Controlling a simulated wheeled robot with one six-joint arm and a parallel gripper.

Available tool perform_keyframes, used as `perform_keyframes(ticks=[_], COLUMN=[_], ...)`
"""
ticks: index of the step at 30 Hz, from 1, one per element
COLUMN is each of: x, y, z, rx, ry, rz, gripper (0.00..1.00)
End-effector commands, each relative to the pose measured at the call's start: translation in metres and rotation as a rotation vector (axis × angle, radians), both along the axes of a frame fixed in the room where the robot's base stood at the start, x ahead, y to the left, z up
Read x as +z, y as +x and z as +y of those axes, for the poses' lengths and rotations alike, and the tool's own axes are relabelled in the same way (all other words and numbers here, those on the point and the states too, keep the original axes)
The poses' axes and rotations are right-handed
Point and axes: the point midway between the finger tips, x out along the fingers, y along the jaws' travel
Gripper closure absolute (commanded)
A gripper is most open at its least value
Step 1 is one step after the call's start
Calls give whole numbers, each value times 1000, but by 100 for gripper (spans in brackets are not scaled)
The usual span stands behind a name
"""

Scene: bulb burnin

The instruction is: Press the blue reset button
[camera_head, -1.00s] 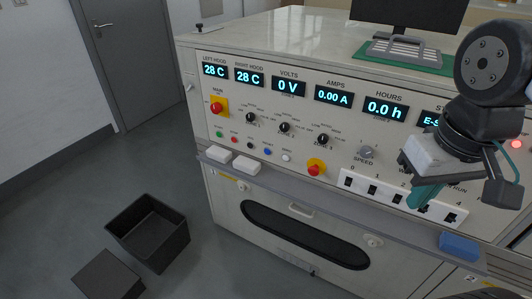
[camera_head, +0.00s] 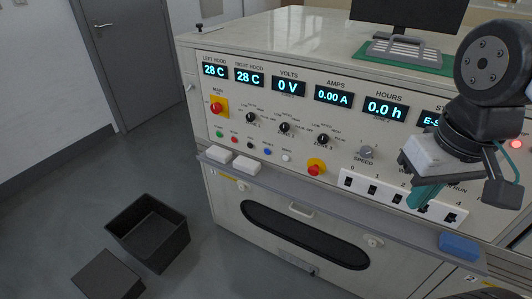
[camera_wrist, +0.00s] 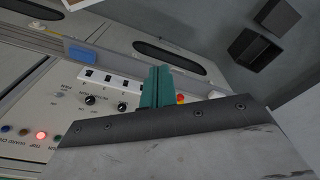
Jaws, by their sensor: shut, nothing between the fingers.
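The blue reset button (camera_head: 267,152) is a small round button in the row of coloured buttons low on the console's front panel (camera_head: 225,115), between a black and a white one. In the wrist view the shut fingers (camera_wrist: 157,88) point across the panel; I cannot make out the reset button there.
A red emergency knob on yellow (camera_head: 316,167) lies between the blue button and my gripper. A ledge (camera_head: 330,195) runs below the panel, with white blocks (camera_head: 246,165) at left and a blue block (camera_head: 459,246) at right. The display reads "E-S", partly hidden. A black bin (camera_head: 150,232) stands on the floor.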

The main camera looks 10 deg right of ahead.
Motion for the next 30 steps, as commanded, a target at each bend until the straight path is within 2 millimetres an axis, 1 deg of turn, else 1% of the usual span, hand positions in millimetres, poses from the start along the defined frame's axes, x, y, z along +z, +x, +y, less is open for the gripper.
perform_keyframes(ticks=[20, 23, 26, 30], x=[-1, -7, -18, -37], y=[0, 3, 8, 19], z=[2, 5, 10, 19], rx=[9, 26, 50, 89], ry=[0, 0, -3, -5], rz=[3, 37, 99, 206], gripper=[100, 100, 100, 100])
